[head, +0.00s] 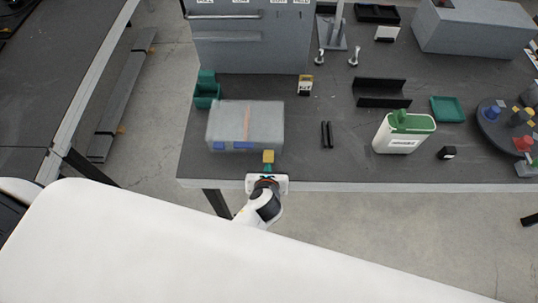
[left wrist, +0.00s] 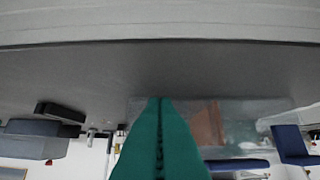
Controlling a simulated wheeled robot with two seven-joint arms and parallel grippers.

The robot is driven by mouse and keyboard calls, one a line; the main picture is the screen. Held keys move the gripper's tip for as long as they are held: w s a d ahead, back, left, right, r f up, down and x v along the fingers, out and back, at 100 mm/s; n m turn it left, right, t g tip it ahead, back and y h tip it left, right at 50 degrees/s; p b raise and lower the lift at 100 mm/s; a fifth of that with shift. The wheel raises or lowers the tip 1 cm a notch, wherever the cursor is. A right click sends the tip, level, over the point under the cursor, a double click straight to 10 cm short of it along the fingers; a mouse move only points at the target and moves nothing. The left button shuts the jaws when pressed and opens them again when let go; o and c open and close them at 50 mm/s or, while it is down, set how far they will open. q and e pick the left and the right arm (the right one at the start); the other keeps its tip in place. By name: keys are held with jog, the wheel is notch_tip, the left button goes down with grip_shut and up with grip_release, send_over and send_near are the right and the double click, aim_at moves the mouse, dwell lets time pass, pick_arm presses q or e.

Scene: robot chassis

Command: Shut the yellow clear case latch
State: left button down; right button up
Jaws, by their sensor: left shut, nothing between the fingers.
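The clear case (head: 245,118) sits near the table's front left edge, with an orange strip seen through its lid. Its yellow latch (head: 268,156) is at the front right corner and sticks out toward me. Two blue latches (head: 218,146) are along the same front side, closer against the case. My left gripper (head: 267,169) is shut and empty, just in front of the yellow latch; I cannot tell whether they touch. In the left wrist view its green fingers (left wrist: 160,103) are together, with the case (left wrist: 208,122) behind them. The yellow latch is not visible there. My right gripper is out of view.
A green bin (head: 207,94) and grey panel (head: 252,42) stand behind the case. Black rods (head: 327,135) and a white tub with a green lid (head: 401,135) are to its right. The table's front edge (head: 350,187) runs below my gripper.

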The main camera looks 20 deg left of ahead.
aim_at(269, 157)
pick_arm(q)
jog(key=shift+w+a+r+p, duration=0.25)
jog(key=shift+w+r+p, duration=0.2)
jog(key=shift+w+p, duration=0.25)
jog(key=shift+w+a+r+p, duration=0.2)
jog(key=shift+w+r+p, duration=0.25)
jog(key=shift+w, duration=0.35)
jog(key=shift+s+d+r+p, duration=0.15)
jog(key=shift+s+r+p, duration=0.25)
jog(key=shift+s+p, duration=0.25)
jog(key=p+v, duration=0.2)
jog(key=v, duration=0.1)
jog(key=shift+s+d+f+p, duration=0.1)
jog(key=shift+s+f+p, duration=0.05)
jog(key=shift+s+p, duration=0.2)
jog(key=shift+s+d+r+p, duration=0.15)
jog(key=shift+s+p, duration=0.1)
jog(key=shift+s, duration=0.15)
jog(key=shift+s+d+r+p, duration=0.1)
jog(key=shift+s+p, duration=0.1)
jog(key=shift+s, duration=0.25)
jog(key=shift+f, duration=0.1)
